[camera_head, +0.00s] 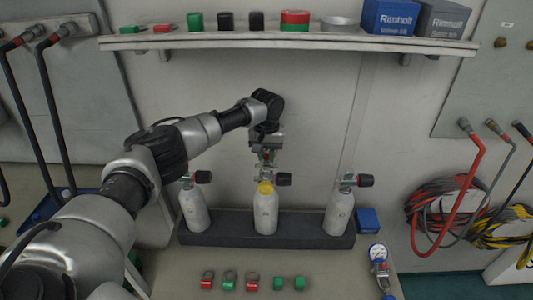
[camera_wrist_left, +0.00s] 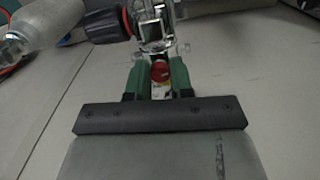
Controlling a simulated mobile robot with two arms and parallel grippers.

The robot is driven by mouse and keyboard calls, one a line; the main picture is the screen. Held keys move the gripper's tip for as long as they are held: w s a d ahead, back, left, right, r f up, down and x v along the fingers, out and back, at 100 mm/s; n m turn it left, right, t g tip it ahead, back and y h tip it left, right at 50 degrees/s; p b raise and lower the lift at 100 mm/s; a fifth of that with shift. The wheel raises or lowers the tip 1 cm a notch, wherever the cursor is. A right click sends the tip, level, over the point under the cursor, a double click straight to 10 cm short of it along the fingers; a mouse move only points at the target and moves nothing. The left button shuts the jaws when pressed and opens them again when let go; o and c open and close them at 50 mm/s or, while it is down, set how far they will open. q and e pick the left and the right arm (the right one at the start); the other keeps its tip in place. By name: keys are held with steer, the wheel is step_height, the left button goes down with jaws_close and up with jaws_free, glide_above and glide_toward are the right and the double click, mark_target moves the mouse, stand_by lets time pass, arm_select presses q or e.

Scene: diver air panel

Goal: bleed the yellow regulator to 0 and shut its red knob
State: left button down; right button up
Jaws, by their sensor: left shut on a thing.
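The middle cylinder (camera_head: 265,212) stands upright in a dark rack and has a yellow collar (camera_head: 265,188) at its neck. A metal valve with a black handwheel (camera_head: 284,179) sits on top. My left gripper (camera_head: 267,150) is above this valve, pointing down. A small red knob (camera_wrist_left: 160,71) is between its green fingers (camera_wrist_left: 160,80) in the left wrist view, and the gripper is shut on it. The black handwheel (camera_wrist_left: 103,26) shows just beyond. I cannot see a gauge reading on the yellow regulator. My right gripper is not in view.
Two more cylinders (camera_head: 193,211) (camera_head: 338,213) stand either side in the rack (camera_head: 300,239). Red and green padlock-like pieces (camera_head: 228,282) lie in front. A blue-rimmed gauge (camera_head: 377,252) is at right. A shelf (camera_head: 330,41) overhangs behind; hoses (camera_head: 470,190) hang at right.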

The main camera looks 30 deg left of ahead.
arm_select(q)
steer(key=shift+r, duration=0.1)
steer(key=shift+m+p, duration=0.35)
steer(key=shift+m, duration=0.05)
steer(key=m+p, duration=0.1)
steer(key=m, duration=0.2)
steer(key=shift+p, duration=0.3)
steer(key=m+p, duration=0.1)
steer(key=m, duration=1)
steer(key=shift+m+p, duration=0.4)
steer(key=m, duration=0.5)
steer(key=shift+w+m, duration=0.1)
steer(key=shift+m, duration=0.2)
steer(key=c, duration=1)
jaws_free()
